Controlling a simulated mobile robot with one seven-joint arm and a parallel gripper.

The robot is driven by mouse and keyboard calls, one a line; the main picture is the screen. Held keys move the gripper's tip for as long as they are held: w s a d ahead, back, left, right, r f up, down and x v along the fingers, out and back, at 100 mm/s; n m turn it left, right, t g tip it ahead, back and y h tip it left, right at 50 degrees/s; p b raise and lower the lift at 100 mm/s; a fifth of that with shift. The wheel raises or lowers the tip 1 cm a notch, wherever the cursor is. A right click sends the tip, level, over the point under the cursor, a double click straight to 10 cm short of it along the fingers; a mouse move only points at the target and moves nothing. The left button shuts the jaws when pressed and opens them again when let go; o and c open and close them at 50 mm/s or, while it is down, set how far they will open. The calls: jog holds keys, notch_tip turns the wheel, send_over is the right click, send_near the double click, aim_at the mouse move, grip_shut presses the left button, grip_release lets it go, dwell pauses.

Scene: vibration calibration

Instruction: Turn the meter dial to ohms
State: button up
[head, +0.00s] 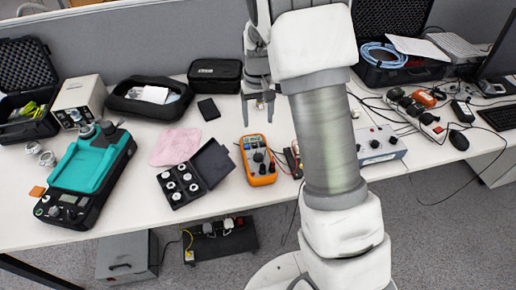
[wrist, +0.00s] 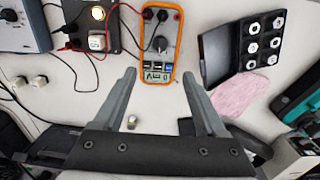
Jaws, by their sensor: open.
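The orange meter (head: 259,160) lies on the white table near its front edge, left of my arm. In the wrist view the meter (wrist: 147,62) is at the top centre, with its dark round dial (wrist: 158,47) in the middle of its face. Leads are plugged in at one end. I cannot read the dial's setting. My gripper (wrist: 160,73) is open and empty, above the table. Its fingertips lie either side of the meter's display end in the wrist view, apart from the dial. In the head view my gripper (head: 258,102) shows beyond the meter.
An open black case of round pieces (head: 180,185) and a pink cloth (head: 175,146) lie left of the meter. A teal device (head: 80,165) stands farther left. A grey box with knobs (head: 378,145) and loose cables lie to the right. A black pouch (head: 215,75) is behind.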

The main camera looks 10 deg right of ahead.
aim_at(258, 154)
notch_tip(258, 154, down, 16)
jog(key=shift+r+b, duration=0.2)
jog(key=shift+b, duration=0.3)
grip_shut()
